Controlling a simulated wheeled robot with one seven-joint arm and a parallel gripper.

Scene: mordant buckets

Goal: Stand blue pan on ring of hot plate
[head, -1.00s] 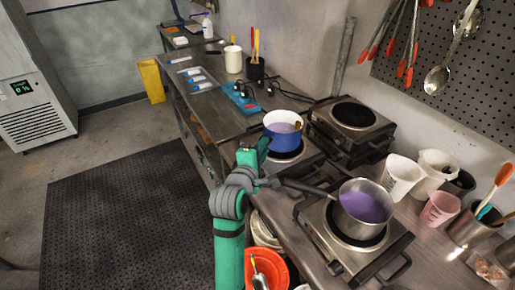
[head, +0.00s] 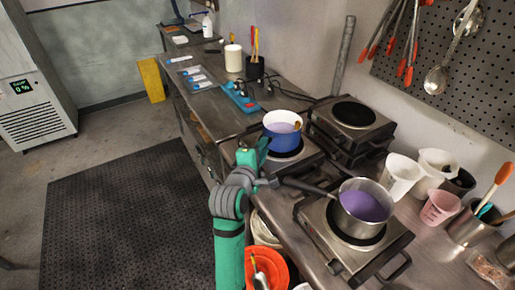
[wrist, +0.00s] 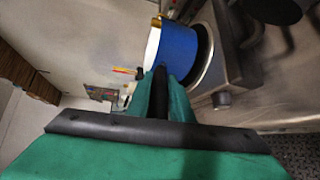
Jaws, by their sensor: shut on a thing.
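The blue pan (head: 284,139) has a white inside and rim, holds purple liquid and sits level over the near left hot plate (head: 310,164). In the wrist view the blue pan (wrist: 176,52) is just beyond my fingertips. The hot plate's dark ring (wrist: 204,48) shows beside its base, so the pan covers most of the ring. I cannot tell whether the base touches the ring or is slightly above it. My gripper (head: 264,146) is shut on the pan's dark handle (wrist: 158,92), which is mostly hidden between the fingers.
A steel pot (head: 364,205) of purple liquid stands on the nearer hot plate (head: 342,262), its handle reaching close to my arm. Stacked hot plates (head: 352,128) are behind right. A blue power strip (head: 239,97) is behind left. Beakers (head: 402,174) line the wall side.

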